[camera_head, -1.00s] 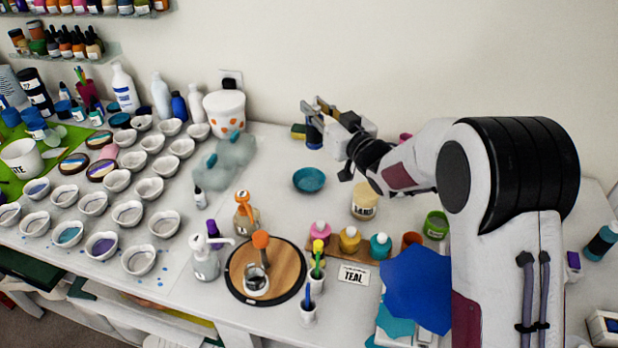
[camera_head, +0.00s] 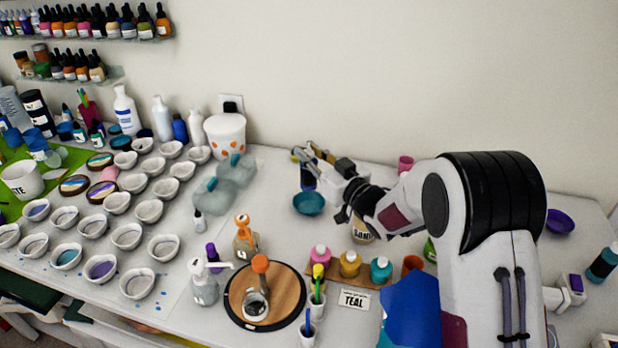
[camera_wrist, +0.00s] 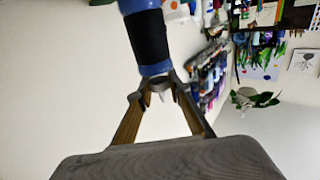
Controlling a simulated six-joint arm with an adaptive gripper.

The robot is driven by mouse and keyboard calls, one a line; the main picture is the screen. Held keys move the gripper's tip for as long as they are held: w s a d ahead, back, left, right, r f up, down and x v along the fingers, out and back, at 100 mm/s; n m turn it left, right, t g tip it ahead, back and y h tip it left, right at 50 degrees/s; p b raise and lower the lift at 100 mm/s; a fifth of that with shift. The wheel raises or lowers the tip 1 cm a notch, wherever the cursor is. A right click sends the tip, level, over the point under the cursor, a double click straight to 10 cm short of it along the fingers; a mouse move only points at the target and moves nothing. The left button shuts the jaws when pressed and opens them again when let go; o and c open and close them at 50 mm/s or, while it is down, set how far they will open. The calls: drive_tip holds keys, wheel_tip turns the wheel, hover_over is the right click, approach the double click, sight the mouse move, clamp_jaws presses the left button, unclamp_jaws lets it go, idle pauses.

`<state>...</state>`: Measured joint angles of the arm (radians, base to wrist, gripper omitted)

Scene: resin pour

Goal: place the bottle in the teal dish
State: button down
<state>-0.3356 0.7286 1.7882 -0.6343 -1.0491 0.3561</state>
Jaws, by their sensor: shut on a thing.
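A dark blue bottle with a black band (camera_head: 307,180) is held upright by my gripper (camera_head: 306,156). In the wrist view the bottle (camera_wrist: 147,36) shows between the fingertips of my gripper (camera_wrist: 158,84), which are shut on it. The teal dish (camera_head: 309,205) lies on the white table, directly below the bottle in the head view. The bottle's lower end appears just over or behind the dish's back rim; I cannot tell whether they touch.
A labelled tan jar (camera_head: 363,232) stands right of the dish, partly under my arm. A round wooden board (camera_head: 287,291) and pump bottles (camera_head: 204,283) are in front. White bowls (camera_head: 163,247) fill the left. A purple dish (camera_head: 560,222) is at far right.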

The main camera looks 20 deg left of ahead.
sight(314, 178)
drive_tip(key=shift+f, duration=1.4)
drive_tip(key=shift+f, duration=1.85)
drive_tip(key=shift+f, duration=0.15)
drive_tip(key=c, duration=1.9)
unclamp_jaws()
